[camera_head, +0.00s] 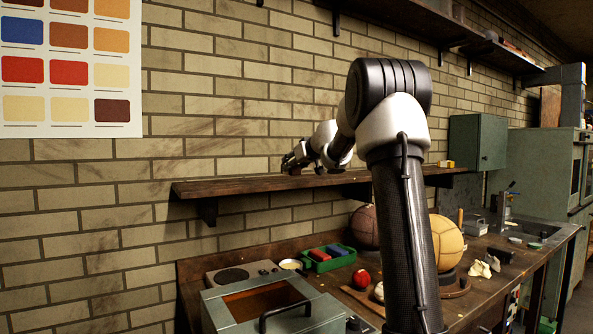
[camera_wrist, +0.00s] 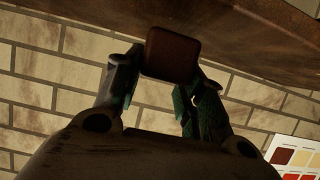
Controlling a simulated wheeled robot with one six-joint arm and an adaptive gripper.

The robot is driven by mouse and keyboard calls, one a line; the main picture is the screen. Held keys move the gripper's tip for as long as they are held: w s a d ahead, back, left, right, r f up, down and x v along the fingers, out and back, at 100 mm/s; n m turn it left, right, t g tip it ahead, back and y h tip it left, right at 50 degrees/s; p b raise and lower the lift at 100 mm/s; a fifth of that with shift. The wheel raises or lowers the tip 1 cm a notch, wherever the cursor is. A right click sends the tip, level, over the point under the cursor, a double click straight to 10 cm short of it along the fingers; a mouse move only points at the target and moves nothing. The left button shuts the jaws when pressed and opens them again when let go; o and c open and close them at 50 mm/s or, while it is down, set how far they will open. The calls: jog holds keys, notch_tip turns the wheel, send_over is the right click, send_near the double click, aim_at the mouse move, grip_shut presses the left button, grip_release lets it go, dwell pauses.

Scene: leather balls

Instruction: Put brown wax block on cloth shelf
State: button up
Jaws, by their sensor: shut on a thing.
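My gripper (camera_wrist: 160,80) is shut on a dark brown block (camera_wrist: 172,54), the brown wax block, held between its fingertips. In the head view, my gripper (camera_head: 291,163) is at the wooden wall shelf (camera_head: 222,187), over its left half and close to its top. The block is too small and dark to make out there. The shelf's wood (camera_wrist: 80,30) also fills the top of the wrist view, beyond the block. I cannot tell whether block and shelf touch. No cloth can be made out on the shelf.
Below is a workbench with a grey-green box (camera_head: 255,300), a green tray (camera_head: 328,258) of coloured blocks, a red ball (camera_head: 361,279) and larger leather balls (camera_head: 447,243). A small yellow box (camera_head: 446,164) sits at the shelf's right end. The shelf's left end is bare.

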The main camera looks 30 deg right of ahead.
jog(key=shift+f, duration=1)
jog(key=shift+f, duration=0.1)
jog(key=o, duration=1.2)
